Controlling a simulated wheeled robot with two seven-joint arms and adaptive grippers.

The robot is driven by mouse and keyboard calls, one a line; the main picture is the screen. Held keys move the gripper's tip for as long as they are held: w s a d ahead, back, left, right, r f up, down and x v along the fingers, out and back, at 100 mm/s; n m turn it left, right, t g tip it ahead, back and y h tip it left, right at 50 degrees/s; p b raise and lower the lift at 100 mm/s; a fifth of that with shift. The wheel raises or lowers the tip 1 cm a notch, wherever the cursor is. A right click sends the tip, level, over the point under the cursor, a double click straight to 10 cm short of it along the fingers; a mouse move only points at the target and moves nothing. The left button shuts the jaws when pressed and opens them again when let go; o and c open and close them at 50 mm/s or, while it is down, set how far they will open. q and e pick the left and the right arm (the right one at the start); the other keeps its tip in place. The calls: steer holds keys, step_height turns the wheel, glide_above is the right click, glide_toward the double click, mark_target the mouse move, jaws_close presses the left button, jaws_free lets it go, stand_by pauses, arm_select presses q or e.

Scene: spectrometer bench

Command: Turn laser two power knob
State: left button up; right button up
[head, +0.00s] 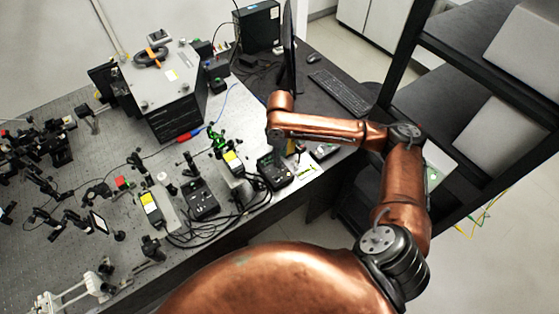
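Two black laser control boxes stand near the front right edge of the optical table. One box (275,172) is close to the corner, and another box (203,200) is further left. I cannot tell which belongs to laser two, and their knobs are too small to make out. My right arm reaches in from the right, and its wrist hangs just above and behind the right-hand box. My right gripper (291,149) is mostly hidden under the forearm and wrist, so its fingers cannot be read. I cannot tell whether it touches the box. My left gripper is out of view.
Laser heads with yellow labels (151,207) and black cables (190,236) lie beside the boxes. A grey instrument (163,95) stands at the back, with optics mounts at left. A monitor (289,48), keyboard (340,93) and black shelf rack (402,52) flank my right arm.

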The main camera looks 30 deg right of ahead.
steer(key=f, duration=0.2)
steer(key=shift+w+a+f, duration=0.15)
steer(key=shift+w+f, duration=0.05)
steer(key=shift+f, duration=0.65)
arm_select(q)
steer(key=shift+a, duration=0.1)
arm_select(e)
steer(key=shift+s, duration=0.1)
jaws_close()
